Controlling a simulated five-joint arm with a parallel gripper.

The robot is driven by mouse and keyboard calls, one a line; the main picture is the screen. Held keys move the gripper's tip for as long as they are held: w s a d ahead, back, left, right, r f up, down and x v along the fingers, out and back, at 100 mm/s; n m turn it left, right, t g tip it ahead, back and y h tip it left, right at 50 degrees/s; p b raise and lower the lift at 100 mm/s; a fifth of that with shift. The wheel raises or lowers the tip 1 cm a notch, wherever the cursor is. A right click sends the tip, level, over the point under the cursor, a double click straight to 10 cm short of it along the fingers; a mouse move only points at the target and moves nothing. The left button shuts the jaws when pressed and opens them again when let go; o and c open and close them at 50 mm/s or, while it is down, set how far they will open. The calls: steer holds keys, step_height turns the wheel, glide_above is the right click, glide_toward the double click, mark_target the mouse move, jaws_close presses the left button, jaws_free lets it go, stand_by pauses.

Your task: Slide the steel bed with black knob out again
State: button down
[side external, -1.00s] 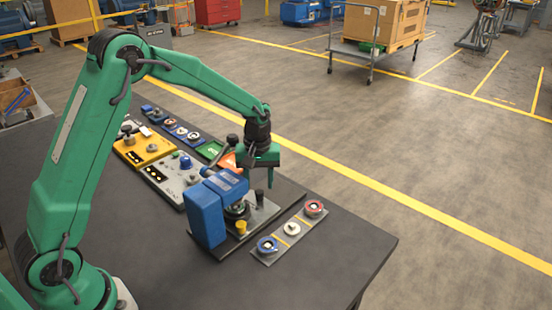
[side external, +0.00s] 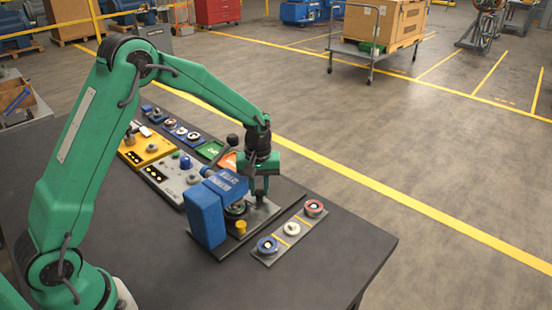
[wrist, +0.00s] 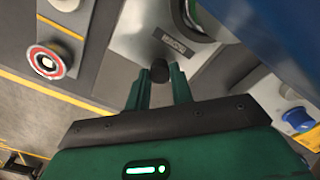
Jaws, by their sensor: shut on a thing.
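The steel bed (side external: 266,213) lies low beside the blue press-like stand (side external: 205,217). In the wrist view its bare plate (wrist: 130,42) carries a small label. The black knob (wrist: 160,70) stands on the bed between my fingertips. My gripper (side external: 261,193) points down over the bed, and in the wrist view my gripper (wrist: 160,76) is shut on the knob. In the side view my fingers mostly hide the knob. A dark round part (side external: 236,209) sits under the stand's blue head, partly hidden.
A grey strip (side external: 260,259) with blue, white and red-rimmed rings lies to the right. Grey (side external: 171,181) and yellow (side external: 136,155) control boxes stand to the left. A yellow knob (side external: 241,227) is in front of the stand. The front table top is clear.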

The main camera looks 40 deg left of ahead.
steer(key=shift+w, duration=0.1)
steer(key=shift+w+r, duration=0.15)
steer(key=shift+w, duration=5.3)
steer(key=c, duration=1.3)
jaws_free()
steer(key=shift+o, duration=0.5)
step_height(320, 180, up, 8)
